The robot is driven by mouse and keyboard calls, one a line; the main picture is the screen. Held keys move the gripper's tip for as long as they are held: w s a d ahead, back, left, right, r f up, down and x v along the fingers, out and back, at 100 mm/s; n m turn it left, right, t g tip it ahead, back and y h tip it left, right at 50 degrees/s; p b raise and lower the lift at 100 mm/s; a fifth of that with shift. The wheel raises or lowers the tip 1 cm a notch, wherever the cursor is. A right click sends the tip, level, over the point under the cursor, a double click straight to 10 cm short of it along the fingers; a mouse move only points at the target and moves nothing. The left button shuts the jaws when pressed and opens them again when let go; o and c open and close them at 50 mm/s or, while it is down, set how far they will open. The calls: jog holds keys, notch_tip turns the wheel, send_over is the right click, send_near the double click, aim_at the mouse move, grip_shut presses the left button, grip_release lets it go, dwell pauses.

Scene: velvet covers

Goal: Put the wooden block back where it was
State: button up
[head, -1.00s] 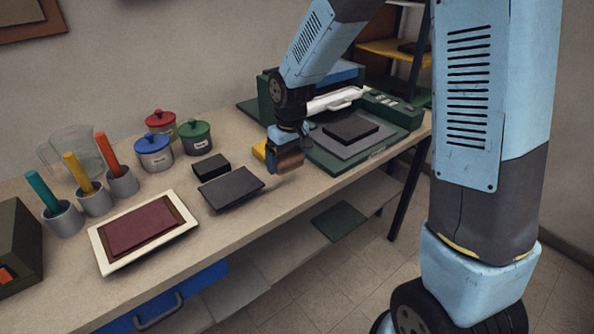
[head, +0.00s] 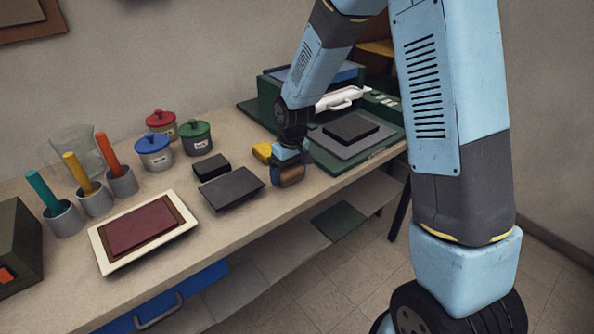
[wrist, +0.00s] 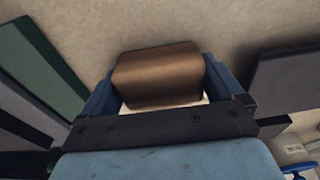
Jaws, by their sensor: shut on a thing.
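The wooden block (head: 291,177) is brown with rounded edges. My gripper (head: 287,168) is shut on it, over the bench strip between the dark flat slab (head: 232,189) and the green press (head: 322,166). In the wrist view the block (wrist: 158,75) sits between the two blue fingers of my gripper (wrist: 158,88), with bare bench top beyond it. I cannot tell whether the block touches the bench.
A yellow object (head: 262,151) lies just behind my gripper. A small black block (head: 211,167) is behind the slab. Lidded jars (head: 154,152), cups with coloured sticks (head: 122,181) and a white tray (head: 102,259) stand left. The bench's front edge is close.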

jog(key=o, duration=0.7)
jog(key=shift+f, duration=0.1)
